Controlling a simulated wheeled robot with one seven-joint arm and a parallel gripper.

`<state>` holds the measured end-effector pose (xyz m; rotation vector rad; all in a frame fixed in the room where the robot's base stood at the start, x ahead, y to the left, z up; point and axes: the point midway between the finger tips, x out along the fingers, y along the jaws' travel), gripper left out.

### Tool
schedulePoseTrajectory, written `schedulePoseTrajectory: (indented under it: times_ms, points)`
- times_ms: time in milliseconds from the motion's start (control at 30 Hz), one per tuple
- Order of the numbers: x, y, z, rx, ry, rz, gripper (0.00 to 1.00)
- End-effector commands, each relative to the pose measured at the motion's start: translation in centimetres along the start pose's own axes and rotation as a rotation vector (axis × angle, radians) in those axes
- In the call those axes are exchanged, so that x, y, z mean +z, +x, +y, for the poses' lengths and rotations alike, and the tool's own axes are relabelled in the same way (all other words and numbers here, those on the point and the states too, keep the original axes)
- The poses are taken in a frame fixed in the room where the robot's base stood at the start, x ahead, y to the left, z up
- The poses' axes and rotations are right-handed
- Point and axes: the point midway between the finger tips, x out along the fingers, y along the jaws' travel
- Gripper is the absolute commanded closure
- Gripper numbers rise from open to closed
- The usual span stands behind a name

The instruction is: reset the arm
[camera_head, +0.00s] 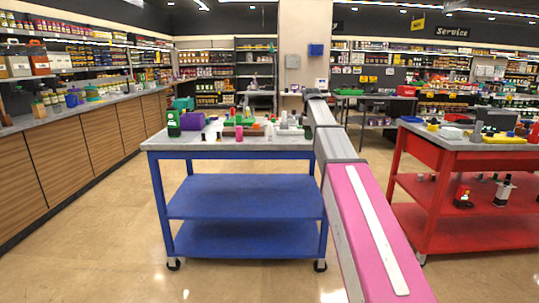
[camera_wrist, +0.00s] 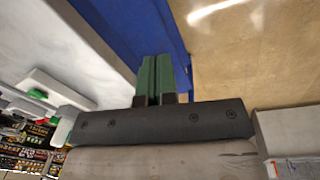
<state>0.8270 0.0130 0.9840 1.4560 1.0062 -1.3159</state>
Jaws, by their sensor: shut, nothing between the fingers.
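My arm reaches forward from the lower right of the head view, over the right end of the blue cart (camera_head: 245,193). My gripper shows in the wrist view (camera_wrist: 156,62), with its two green fingers shut together and nothing between them. In the wrist view the fingers point at the cart's blue side (camera_wrist: 140,30), with the grey cart top to the left and the tan floor to the right. In the head view my arm hides the gripper's fingertips.
The blue cart's top holds a green bottle (camera_head: 173,123), a purple container (camera_head: 191,121) and several small parts. A red cart (camera_head: 440,160) with tools stands to the right. A long wooden counter (camera_head: 70,152) runs along the left. Open floor lies between counter and blue cart.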

Motion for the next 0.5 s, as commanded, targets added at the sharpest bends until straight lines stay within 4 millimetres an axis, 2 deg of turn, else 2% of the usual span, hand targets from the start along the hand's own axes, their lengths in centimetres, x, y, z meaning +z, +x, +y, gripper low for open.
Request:
schedulePoseTrajectory:
  times_ms: [33, 167, 300, 500]
  points:
    - [0.4, 1.9, -1.4, -0.006, 0.034, -0.002, 1.00]
    - [1.4, 7.4, -4.4, -0.016, 0.162, -0.006, 1.00]
    - [2.7, 13.4, -8.2, -0.026, 0.321, -0.012, 1.00]
    - [4.6, 21.0, -14.4, -0.039, 0.546, -0.023, 1.00]
